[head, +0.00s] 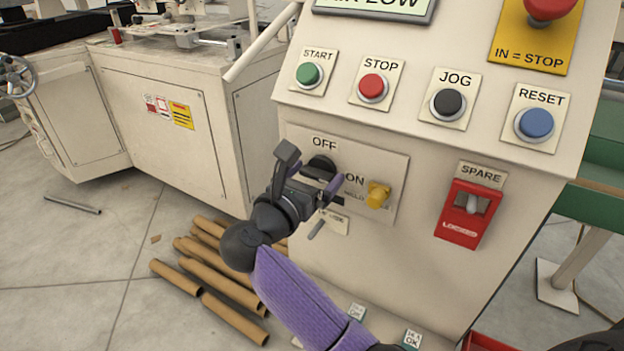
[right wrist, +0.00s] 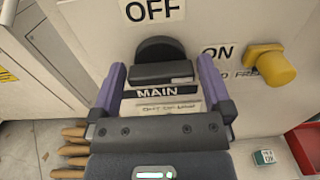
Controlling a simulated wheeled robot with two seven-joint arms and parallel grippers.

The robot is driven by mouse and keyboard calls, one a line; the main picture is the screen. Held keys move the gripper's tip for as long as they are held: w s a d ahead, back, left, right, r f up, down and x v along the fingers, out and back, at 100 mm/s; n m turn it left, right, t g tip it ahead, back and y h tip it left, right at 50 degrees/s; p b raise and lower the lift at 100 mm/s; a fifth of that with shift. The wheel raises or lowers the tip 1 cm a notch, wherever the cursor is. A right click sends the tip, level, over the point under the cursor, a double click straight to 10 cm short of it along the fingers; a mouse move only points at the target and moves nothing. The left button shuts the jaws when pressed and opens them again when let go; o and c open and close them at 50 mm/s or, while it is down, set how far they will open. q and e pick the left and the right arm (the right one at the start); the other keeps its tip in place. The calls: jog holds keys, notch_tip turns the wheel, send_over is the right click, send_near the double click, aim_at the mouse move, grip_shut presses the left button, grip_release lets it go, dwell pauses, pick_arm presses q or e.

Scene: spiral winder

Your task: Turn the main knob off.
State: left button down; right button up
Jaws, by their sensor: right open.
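The main knob (head: 322,166) is black, on the sloped front of the cream control console, below the OFF label (head: 324,142) and left of the ON label (head: 355,180). In the right wrist view the knob (right wrist: 160,70) shows a rounded disc with a bar lying crosswise, above the MAIN label (right wrist: 158,92). My right gripper (head: 311,172) is open in front of the knob. In the right wrist view its purple fingers (right wrist: 164,88) stand on either side of the bar, with gaps; contact cannot be seen. My left gripper is out of view.
A yellow knob (head: 377,194) protrudes just right of the main knob. A red lockout device (head: 467,212) sits under SPARE. START, STOP, JOG and RESET buttons line the panel above. Several cardboard tubes (head: 233,287) lie on the floor at left.

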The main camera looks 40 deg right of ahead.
jog(key=c, duration=1)
jog(key=shift+o, duration=0.2)
jog(key=shift+r+n+p, duration=0.2)
jog(key=shift+n+p, duration=1.7)
jog(key=shift+n, duration=0.2)
jog(key=n+p, duration=0.2)
jog(key=n, duration=0.1)
jog(key=shift+w+f+n, duration=0.1)
jog(key=shift+n, duration=0.2)
jog(key=n+p, duration=0.3)
jog(key=n, duration=0.1)
jog(key=shift+w+a+f+n, duration=0.1)
jog(key=shift+n, duration=0.2)
jog(key=n+p, duration=0.1)
jog(key=n, duration=0.1)
jog(key=shift+f+n, duration=0.1)
jog(key=shift+n, duration=0.2)
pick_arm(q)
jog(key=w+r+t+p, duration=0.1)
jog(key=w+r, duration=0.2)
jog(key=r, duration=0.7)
pick_arm(e)
jog(key=shift+f+n, duration=0.15)
jog(key=shift+n, duration=1.35)
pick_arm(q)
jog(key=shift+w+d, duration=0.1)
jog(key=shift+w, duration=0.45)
